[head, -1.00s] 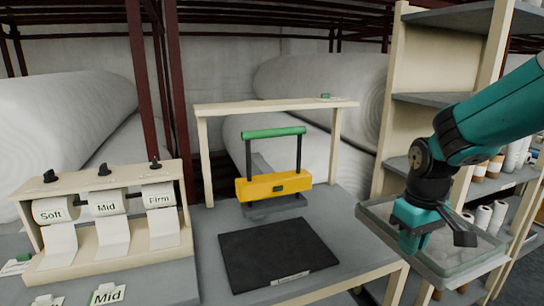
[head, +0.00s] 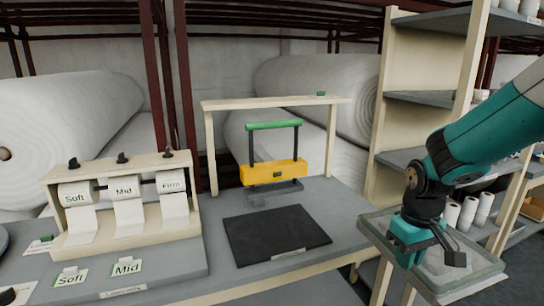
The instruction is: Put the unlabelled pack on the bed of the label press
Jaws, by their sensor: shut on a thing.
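The pack (head: 465,272) is a broad, flat, pale translucent thing with a grey-green border, at the lower right. No label shows on its visible side. My gripper (head: 428,258) is shut on it, and the fingers partly hide where they grip. The label press stands on the bench at the centre, with a yellow head (head: 273,173) raised under a green handle bar (head: 274,125). Its bed appears to be the flat black plate (head: 277,236) in front, which is bare. The pack is right of the bed and apart from it.
A dispenser (head: 70,238) with Soft, Mid and Firm label rolls stands left of the press. Loose Soft (head: 70,279) and Mid (head: 127,267) cards lie before it. A cream frame (head: 275,102) spans the press. A shelf unit (head: 372,125) stands behind the pack.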

